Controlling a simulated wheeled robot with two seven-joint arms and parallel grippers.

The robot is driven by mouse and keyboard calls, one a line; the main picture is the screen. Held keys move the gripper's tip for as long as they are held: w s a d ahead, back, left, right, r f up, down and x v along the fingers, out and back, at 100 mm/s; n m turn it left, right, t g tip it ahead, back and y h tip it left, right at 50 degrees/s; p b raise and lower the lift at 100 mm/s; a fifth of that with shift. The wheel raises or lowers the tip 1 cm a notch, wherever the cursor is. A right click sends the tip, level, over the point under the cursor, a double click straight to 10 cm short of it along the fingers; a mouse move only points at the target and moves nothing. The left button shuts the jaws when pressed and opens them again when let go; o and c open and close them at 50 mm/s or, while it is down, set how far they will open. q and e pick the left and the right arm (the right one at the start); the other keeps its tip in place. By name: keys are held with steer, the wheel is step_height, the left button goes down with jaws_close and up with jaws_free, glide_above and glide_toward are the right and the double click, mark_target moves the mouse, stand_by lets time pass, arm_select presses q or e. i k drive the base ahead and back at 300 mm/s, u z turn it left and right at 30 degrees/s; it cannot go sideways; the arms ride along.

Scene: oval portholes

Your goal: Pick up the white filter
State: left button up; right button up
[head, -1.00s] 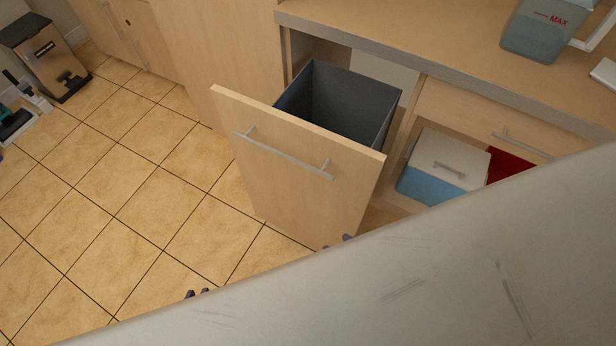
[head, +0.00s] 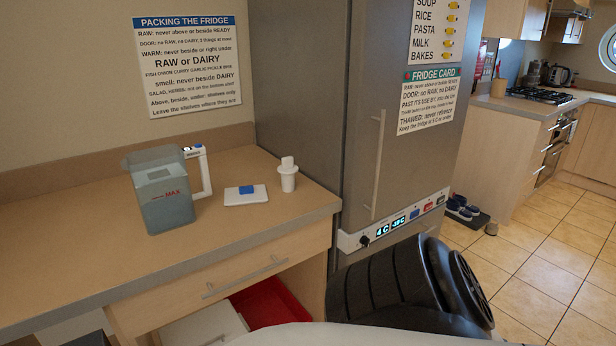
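The white filter (head: 287,175) is a small white cylinder with a wider collar and a narrow tab on top. It stands upright on the wooden counter (head: 90,262), near its right end beside the fridge. A grey translucent jug (head: 162,192) marked MAX, with a white handle, stands to its left. A flat white piece with a blue patch (head: 246,194) lies between them. Nothing touches the filter. Neither gripper is clearly in view. A black ribbed part, probably of my own arm, shows at the lower right.
The tall grey fridge (head: 300,95) stands right of the counter. Below the counter front (head: 225,275) a red container (head: 270,303) shows in an open space. Shoes (head: 460,208) sit on a mat by the far cabinet. Tiled floor (head: 545,262) is open at right.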

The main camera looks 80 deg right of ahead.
mark_target(287, 171)
steer(key=z, duration=3.9)
steer(key=i, duration=0.95)
steer(key=u, duration=1.1)
